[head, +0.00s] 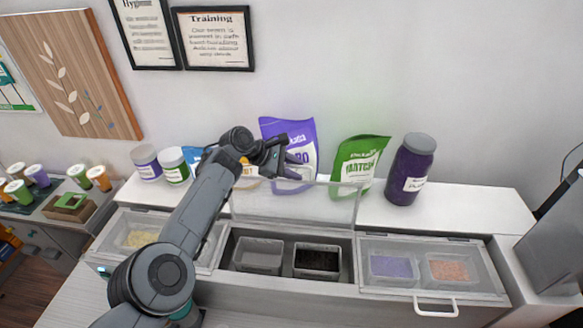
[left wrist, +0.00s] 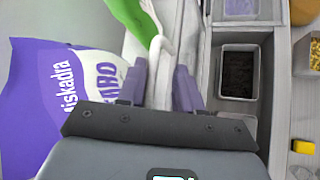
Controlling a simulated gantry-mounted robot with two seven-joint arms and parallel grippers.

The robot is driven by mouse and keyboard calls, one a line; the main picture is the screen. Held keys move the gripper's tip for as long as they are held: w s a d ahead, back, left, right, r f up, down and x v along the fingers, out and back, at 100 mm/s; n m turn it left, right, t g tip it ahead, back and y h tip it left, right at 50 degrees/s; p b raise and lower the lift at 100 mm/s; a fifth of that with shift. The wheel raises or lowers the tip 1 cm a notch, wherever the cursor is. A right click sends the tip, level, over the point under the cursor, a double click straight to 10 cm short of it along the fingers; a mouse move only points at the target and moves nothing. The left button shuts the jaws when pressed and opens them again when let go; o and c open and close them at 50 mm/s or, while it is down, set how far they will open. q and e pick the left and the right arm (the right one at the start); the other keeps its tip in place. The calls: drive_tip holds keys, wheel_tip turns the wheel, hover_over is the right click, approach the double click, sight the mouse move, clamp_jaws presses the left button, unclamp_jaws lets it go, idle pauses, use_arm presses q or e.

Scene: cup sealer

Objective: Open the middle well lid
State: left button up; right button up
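The middle well lid (head: 335,205) is a clear panel with a pale frame. It stands raised at the back of its well, so the middle well (head: 290,240) is uncovered. My left gripper (head: 292,172) is at the lid's upper edge, in front of the purple pouch. In the left wrist view its two purple fingers (left wrist: 161,86) are apart, with a pale surface and a white curved bar, perhaps the handle, between and beyond them. I cannot tell whether they touch the lid. My right gripper is in neither view.
The right lid (head: 435,265) is down, with a white handle (head: 436,308) in front. The left lid (head: 145,235) is also down. A purple pouch (head: 287,135), a green pouch (head: 358,160) and a dark jar (head: 412,170) stand close behind the raised lid.

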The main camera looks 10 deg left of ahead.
use_arm(q)
drive_tip(key=shift+b+v, duration=0.6)
drive_tip(key=shift+v, duration=0.25)
drive_tip(key=b+v, duration=0.2)
drive_tip(key=v, duration=0.7)
drive_tip(key=shift+a, duration=0.15)
